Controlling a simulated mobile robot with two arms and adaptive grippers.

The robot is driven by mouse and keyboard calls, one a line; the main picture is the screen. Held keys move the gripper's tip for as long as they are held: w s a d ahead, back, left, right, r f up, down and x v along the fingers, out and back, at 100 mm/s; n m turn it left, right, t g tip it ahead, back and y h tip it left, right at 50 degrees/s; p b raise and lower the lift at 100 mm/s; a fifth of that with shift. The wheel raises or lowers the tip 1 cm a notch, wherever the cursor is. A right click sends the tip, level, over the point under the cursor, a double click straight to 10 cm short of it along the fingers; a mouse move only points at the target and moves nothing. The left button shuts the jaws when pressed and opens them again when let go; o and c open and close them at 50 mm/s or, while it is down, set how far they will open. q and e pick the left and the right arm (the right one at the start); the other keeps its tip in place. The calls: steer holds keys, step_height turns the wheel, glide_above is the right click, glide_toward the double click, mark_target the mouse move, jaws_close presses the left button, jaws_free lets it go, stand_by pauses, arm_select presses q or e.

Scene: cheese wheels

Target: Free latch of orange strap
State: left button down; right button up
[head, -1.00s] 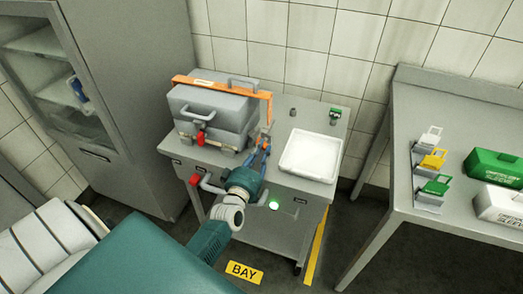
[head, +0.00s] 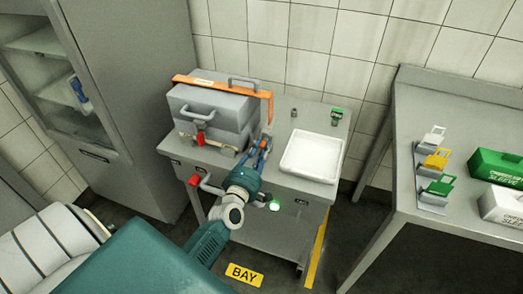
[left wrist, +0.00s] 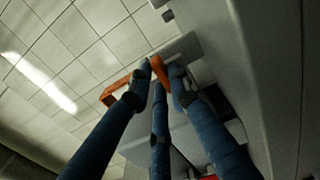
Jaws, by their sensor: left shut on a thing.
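The orange strap (head: 232,89) runs across the top of a grey case (head: 207,112) and down its right side. My left gripper (head: 266,140) is at the lower end of the strap, beside the right side of the case. In the left wrist view its blue fingers (left wrist: 160,75) are closed together on an orange piece (left wrist: 161,74) at the strap's end. I cannot make out the latch itself, as the fingers cover that spot. My right gripper is not in view.
The case stands on a grey cart (head: 276,169) beside a white tray (head: 313,156). Red parts show at the case front (head: 200,139) and cart edge (head: 194,180). A table (head: 440,100) with coloured clips and boxes is at right, a cabinet (head: 140,90) at left.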

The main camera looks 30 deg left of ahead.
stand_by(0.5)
arm_select(q)
steer(key=c, duration=1.6)
jaws_free()
steer(key=v, duration=1.2)
steer(key=shift+d, duration=0.1)
